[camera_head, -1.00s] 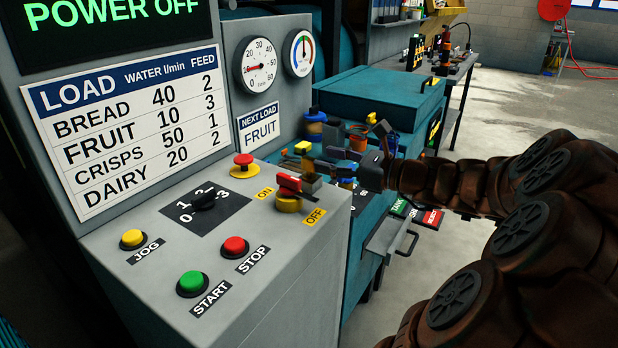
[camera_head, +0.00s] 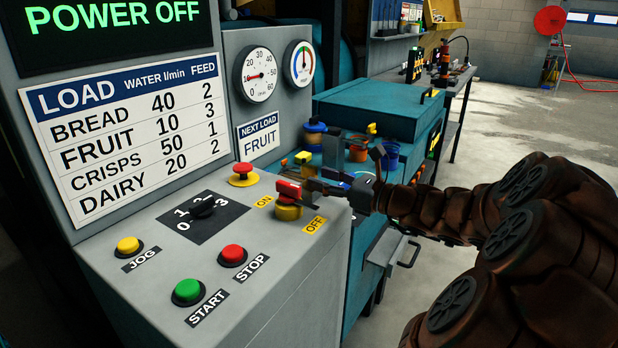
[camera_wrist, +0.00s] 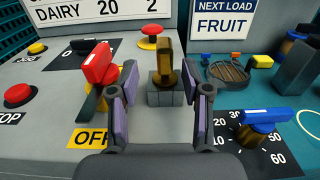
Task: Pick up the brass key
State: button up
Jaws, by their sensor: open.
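The brass key (camera_wrist: 166,60) stands upright in a small grey block (camera_wrist: 164,97) on the control panel. It shows small in the head view (camera_head: 304,158), behind the red-handled switch. My gripper (camera_wrist: 160,80) is open. In the wrist view its two fingers lie to the left and right of the key, with clear gaps on both sides; I see no contact. In the head view my gripper (camera_head: 326,170) is at the panel's right edge, close to the key. I cannot tell exactly how far the fingertips are from the key in depth.
The red-handled switch (camera_wrist: 98,66) stands close beside the left finger, above the OFF label. A blue knob (camera_wrist: 262,118) on a dial is to the right. A red mushroom button (camera_wrist: 152,32) is behind on the left. The display (camera_head: 115,20) reads POWER OFF.

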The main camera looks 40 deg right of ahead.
aim_at(317, 175)
jog(key=shift+d+x, duration=0.15)
jog(key=shift+x, duration=0.95)
jog(key=shift+d+x, duration=0.1)
jog(key=shift+x, duration=1.05)
grip_shut()
